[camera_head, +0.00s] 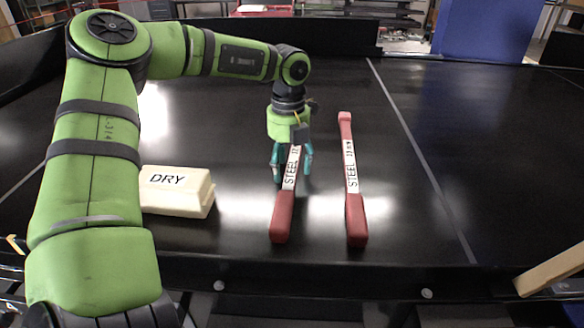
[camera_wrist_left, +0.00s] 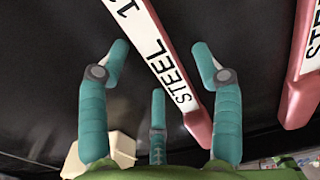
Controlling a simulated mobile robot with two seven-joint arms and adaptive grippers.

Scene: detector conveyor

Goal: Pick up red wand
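Two red wands with white STEEL labels lie on the black conveyor surface in the head view. The left wand (camera_head: 282,216) is under my left gripper (camera_head: 292,170), and its far end is hidden by the gripper. The right wand (camera_head: 355,216) lies beside it, apart from the gripper. In the left wrist view, the left wand (camera_wrist_left: 168,62) runs between the spread teal fingers of my left gripper (camera_wrist_left: 160,55). The fingers are open and not closed on it; whether any finger touches it I cannot tell. The right wand (camera_wrist_left: 301,80) shows at the right edge. My right gripper is not in view.
A cream block marked DRY (camera_head: 180,190) sits left of the wands; a pale block, likely the same one, shows in the left wrist view (camera_wrist_left: 122,145). The black surface (camera_head: 500,170) right of the wands is clear. A blue panel (camera_head: 487,28) stands behind.

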